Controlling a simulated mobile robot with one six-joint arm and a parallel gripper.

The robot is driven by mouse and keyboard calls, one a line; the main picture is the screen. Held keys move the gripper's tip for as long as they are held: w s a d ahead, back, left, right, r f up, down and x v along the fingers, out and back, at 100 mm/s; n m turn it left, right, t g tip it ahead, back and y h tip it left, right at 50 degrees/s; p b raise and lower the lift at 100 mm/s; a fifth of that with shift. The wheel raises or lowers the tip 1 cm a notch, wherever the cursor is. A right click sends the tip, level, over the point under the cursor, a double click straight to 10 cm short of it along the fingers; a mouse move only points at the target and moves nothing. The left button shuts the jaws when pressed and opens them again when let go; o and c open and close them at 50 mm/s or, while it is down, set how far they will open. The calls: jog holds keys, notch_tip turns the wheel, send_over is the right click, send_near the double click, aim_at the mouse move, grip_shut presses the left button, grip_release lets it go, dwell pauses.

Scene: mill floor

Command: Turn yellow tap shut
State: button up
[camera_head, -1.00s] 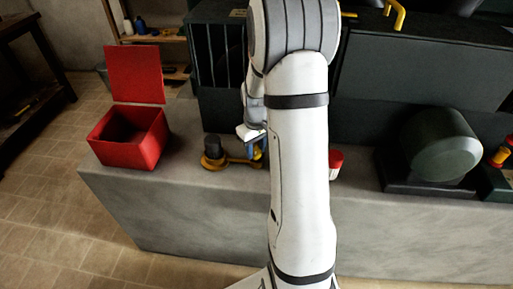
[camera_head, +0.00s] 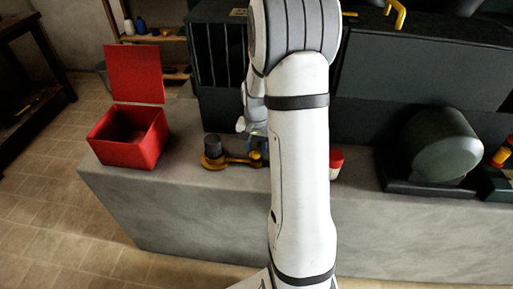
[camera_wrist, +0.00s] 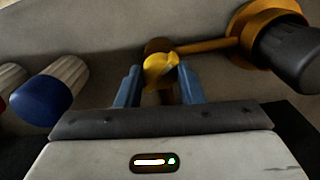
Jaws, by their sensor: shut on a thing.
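The yellow tap (camera_wrist: 161,70) shows in the wrist view between the two blue fingers of my gripper (camera_wrist: 158,84), which is shut on it. In the head view my gripper (camera_head: 256,148) is low over the bench, mostly hidden by my arm. A brass pipe (camera_wrist: 207,46) runs from behind the tap to a round brass fitting with a black knob (camera_wrist: 290,52). In the head view this black knob (camera_head: 213,143) stands to the left of my gripper. How far the tap is turned cannot be told.
A blue-capped knob (camera_wrist: 42,98) stands left of my gripper in the wrist view. A red-and-white knob (camera_head: 335,162) stands right of my arm in the head view. An open red box (camera_head: 127,151) sits at the bench's left end. A green rounded housing (camera_head: 440,146) is at right.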

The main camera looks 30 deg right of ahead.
aim_at(256, 151)
jog(key=m, duration=0.4)
jog(key=shift+m, duration=1.7)
jog(key=o, duration=1)
jog(key=shift+r+p, duration=0.3)
jog(key=shift+r, duration=3.6)
